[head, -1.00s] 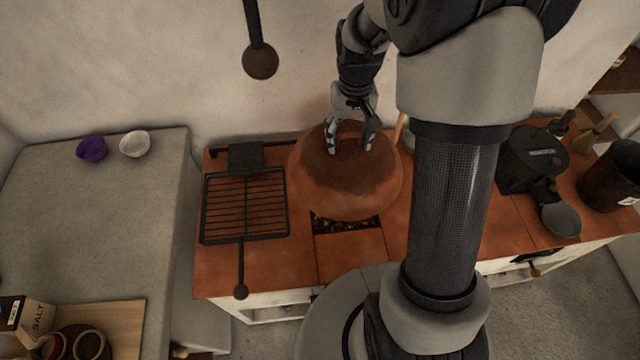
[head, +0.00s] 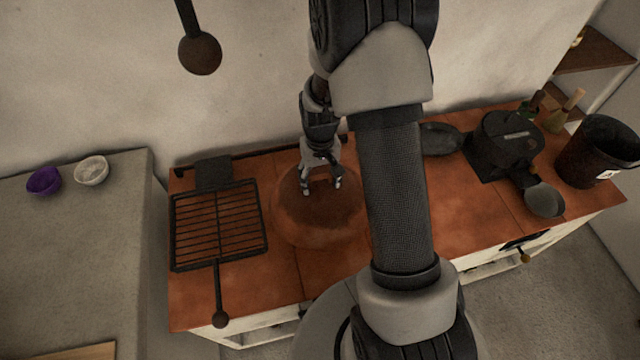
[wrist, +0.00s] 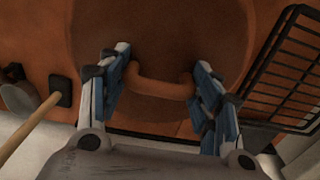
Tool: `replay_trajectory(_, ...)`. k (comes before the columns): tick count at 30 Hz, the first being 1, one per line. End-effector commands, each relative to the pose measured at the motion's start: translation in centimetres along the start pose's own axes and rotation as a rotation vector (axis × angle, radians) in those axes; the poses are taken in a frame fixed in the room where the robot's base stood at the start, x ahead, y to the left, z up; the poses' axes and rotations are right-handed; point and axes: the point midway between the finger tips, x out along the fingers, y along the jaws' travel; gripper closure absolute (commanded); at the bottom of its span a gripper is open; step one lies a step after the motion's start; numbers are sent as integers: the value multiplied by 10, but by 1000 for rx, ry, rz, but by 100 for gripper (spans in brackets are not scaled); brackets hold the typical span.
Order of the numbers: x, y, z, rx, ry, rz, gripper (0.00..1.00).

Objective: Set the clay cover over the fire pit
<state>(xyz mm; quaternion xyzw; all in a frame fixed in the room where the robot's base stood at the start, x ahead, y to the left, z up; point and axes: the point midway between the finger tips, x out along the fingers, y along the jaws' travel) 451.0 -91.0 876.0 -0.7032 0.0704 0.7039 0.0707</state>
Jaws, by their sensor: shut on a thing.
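The clay cover (head: 310,226), a brown-orange dome, sits low over the terracotta worktop between the grill rack and my arm. No part of the fire pit shows in either current view; the cover hides the place where it was seen. In the wrist view the cover (wrist: 155,35) has a loop handle (wrist: 160,88) lying between my fingers. My gripper (head: 321,190) points down at the top of the cover and is shut on its handle. I cannot tell whether the cover's rim touches the worktop all round.
A black grill rack (head: 218,225) lies just left of the cover. To the right are a black stove-like block (head: 503,145), a dark pan (head: 440,139) and a dark bucket (head: 598,150). Purple (head: 43,180) and white (head: 91,170) bowls stand on the grey counter.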

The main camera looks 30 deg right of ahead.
Motion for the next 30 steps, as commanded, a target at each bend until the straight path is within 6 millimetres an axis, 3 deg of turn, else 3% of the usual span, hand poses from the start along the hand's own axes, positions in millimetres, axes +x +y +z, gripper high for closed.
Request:
replay_trajectory(4,21,0,-1,0,2,0,100)
replay_trajectory(18,27,0,-1,0,4,0,100)
replay_trajectory(19,28,0,0,0,1,0,40)
replay_trajectory(26,25,0,0,0,1,0,25)
replay_trajectory(30,9,0,-1,0,4,0,21)
